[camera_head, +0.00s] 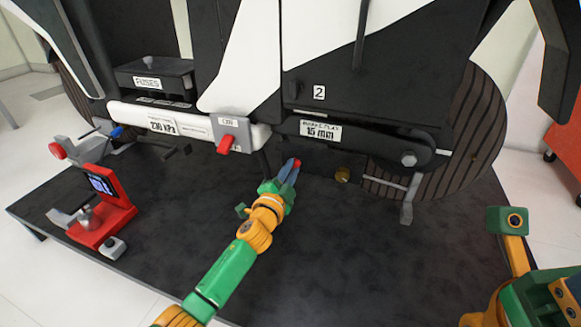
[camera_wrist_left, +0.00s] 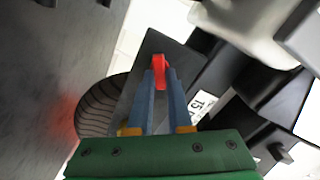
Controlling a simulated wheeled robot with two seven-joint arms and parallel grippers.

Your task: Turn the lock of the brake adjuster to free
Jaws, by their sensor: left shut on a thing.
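The brake adjuster is a dark housing below the bike's body, with a white label (camera_head: 320,130) reading 15 mm. A small red lever, taken as the lock (camera_head: 297,162), shows at the tips of my left gripper (camera_head: 291,170) in the head view. In the left wrist view, the red lock (camera_wrist_left: 160,70) sits between the two blue fingers of the left gripper (camera_wrist_left: 161,82), which are shut on it. The fingers hide part of the lock, and I cannot read its setting. My right arm shows at the lower right; its fingers are out of view.
Another red lever (camera_head: 226,144) stands on the white tube to the left. A red device with a screen (camera_head: 103,195) stands on the dark platform (camera_head: 330,265) at left. A grey lever (camera_head: 409,200) hangs at the right. The platform's front middle is clear apart from my left arm.

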